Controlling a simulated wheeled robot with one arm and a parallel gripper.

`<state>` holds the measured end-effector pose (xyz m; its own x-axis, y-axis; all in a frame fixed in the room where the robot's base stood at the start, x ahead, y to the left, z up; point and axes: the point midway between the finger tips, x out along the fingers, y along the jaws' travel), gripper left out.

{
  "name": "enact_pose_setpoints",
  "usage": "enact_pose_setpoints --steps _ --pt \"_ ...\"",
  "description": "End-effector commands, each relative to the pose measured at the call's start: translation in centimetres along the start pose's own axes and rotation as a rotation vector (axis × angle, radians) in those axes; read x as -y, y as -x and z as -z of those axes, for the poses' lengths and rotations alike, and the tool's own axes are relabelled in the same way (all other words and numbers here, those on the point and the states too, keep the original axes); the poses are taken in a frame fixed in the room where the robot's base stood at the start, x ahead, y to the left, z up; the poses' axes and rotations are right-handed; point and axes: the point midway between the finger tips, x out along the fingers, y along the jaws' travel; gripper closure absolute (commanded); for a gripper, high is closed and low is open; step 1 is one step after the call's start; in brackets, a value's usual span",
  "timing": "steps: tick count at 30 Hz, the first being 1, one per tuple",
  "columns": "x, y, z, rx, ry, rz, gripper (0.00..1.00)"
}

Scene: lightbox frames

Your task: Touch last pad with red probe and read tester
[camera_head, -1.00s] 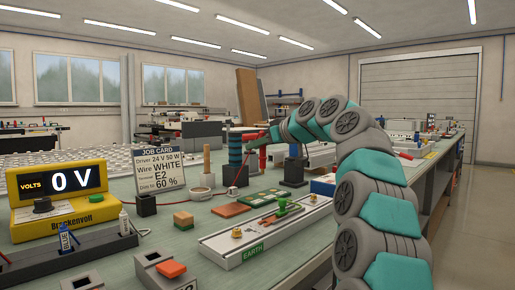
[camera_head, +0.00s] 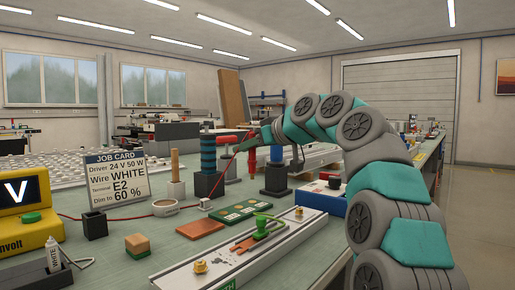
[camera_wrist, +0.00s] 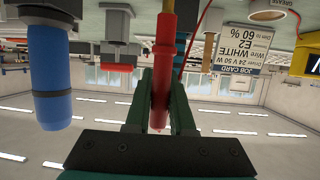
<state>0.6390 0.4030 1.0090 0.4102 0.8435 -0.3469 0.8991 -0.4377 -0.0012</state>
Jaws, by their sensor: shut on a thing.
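My gripper (camera_head: 247,146) is shut on the red probe (camera_wrist: 162,60), which stands between its green fingers in the wrist view. In the head view the probe (camera_head: 252,160) hangs down above the bench, and its tip is hard to make out. A red lead (camera_head: 222,172) runs from it towards the left. The yellow tester (camera_head: 30,236) is cut off at the left edge; only a "V" of its display shows, so the reading is out of view. A green board (camera_head: 240,211) with orange patches lies on the bench, apart from the probe. I cannot tell which pad is last.
A long white fixture (camera_head: 240,256) with brass knobs and a green clamp (camera_head: 262,222) lies in front.

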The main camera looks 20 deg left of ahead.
Motion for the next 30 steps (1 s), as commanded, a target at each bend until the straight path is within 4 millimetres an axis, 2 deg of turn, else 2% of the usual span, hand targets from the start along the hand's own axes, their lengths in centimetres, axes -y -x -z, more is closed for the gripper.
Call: enact_pose_setpoints --steps 11,24,30 --pt "-0.1 -0.1 -0.6 0.000 0.000 -0.001 1.00" --pt "-0.1 -1.3 -3.9 0.000 0.001 -0.001 1.00" --pt "-0.1 -1.6 -4.5 0.000 0.001 -0.001 1.00"
